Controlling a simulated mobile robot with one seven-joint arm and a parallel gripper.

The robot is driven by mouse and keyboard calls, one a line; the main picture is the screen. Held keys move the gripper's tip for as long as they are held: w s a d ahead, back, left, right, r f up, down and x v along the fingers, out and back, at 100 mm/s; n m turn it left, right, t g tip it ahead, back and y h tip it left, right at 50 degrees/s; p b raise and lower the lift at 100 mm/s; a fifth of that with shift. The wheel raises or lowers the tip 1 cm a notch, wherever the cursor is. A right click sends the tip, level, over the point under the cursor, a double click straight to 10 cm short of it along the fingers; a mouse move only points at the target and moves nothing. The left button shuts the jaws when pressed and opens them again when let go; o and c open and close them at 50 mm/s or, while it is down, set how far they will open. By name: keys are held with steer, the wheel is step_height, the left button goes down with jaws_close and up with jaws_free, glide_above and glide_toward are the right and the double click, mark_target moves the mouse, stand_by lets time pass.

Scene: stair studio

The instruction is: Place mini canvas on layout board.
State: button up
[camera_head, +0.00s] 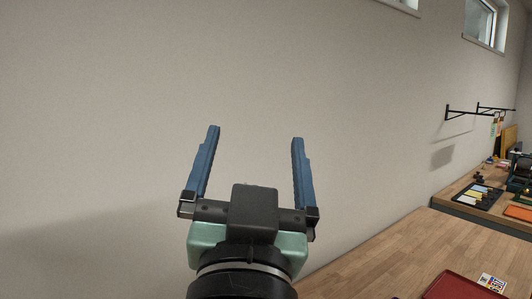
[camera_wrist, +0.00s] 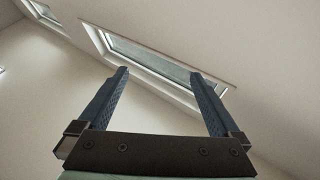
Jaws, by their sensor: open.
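My gripper (camera_head: 255,134) is raised in front of a bare wall, with its two blue fingers wide apart and nothing between them. In the wrist view my gripper (camera_wrist: 159,73) is also open and empty, pointing up toward a window. A small white card-like piece with coloured patches (camera_head: 491,283) lies at the lower right of the head view, and may be the mini canvas. It is beside or on a red tray or board (camera_head: 459,288), cut off by the frame edge. I cannot tell which thing is the layout board.
A wooden table (camera_head: 385,256) fills the lower right, its near left part bare. Beyond it, another worktop holds a dark board with pale and yellow pieces (camera_head: 478,196) and an orange item (camera_head: 518,212). A black wall rack (camera_head: 474,110) projects above.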

steer(key=s+d+r+n+t, duration=0.1)
steer(key=s+r+t, duration=0.3)
steer(key=s+r, duration=0.4)
steer(key=shift+s+r+n, duration=0.2)
steer(key=shift+r+n, duration=0.1)
steer(key=shift+n, duration=0.4)
